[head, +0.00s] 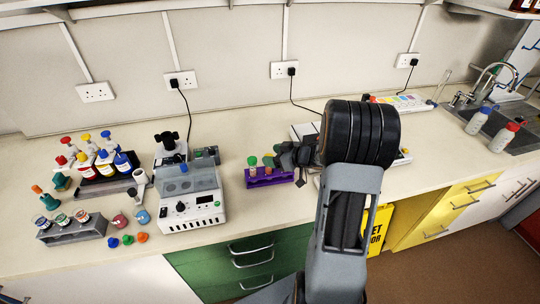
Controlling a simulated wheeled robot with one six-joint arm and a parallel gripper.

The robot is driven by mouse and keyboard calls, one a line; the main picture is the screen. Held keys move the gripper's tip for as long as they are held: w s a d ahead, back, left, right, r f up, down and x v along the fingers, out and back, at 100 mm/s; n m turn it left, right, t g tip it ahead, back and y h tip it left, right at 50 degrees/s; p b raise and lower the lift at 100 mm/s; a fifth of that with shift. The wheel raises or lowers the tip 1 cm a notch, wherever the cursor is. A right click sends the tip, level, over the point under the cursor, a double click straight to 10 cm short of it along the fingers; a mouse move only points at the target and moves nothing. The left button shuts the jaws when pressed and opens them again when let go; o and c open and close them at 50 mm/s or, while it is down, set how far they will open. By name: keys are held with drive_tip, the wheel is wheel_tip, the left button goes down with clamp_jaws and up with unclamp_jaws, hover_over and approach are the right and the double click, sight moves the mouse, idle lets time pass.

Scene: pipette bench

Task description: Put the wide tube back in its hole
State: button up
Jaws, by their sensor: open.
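A small purple rack (270,178) stands on the bench near its front edge, right of the white instrument. A tube with a green cap (252,161) stands upright at the rack's left end. I cannot tell which thing is the wide tube, and the rack's holes are too small to make out. My gripper (284,158) is open at the right end of the rack, dark against it. My own arm hides the bench behind it, and I see nothing held between the fingers.
Reagent bottles (97,160) and a grey rack of jars (72,229) are further left. A sink (512,130) with wash bottles (479,119) is at the right. Bare bench lies behind the purple rack.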

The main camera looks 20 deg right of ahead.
drive_tip(key=v, duration=1.2)
drive_tip(key=shift+f, duration=0.1)
drive_tip(key=s+d+f+m+g+h, duration=0.25)
drive_tip(key=d+m+h, duration=0.45)
drive_tip(key=d+h, duration=0.55)
drive_tip(key=s+a+r+g+y, duration=0.1)
drive_tip(key=s+a+r, duration=0.1)
drive_tip(key=a, duration=0.8)
drive_tip(key=s+a+r+g+y, duration=0.1)
drive_tip(key=s+a+r+y, duration=0.1)
drive_tip(key=a, duration=0.8)
drive_tip(key=s+a+r+g+y, duration=0.2)
drive_tip(key=s+a, duration=0.3)
drive_tip(key=a, duration=0.5)
drive_tip(key=shift+r, duration=0.8)
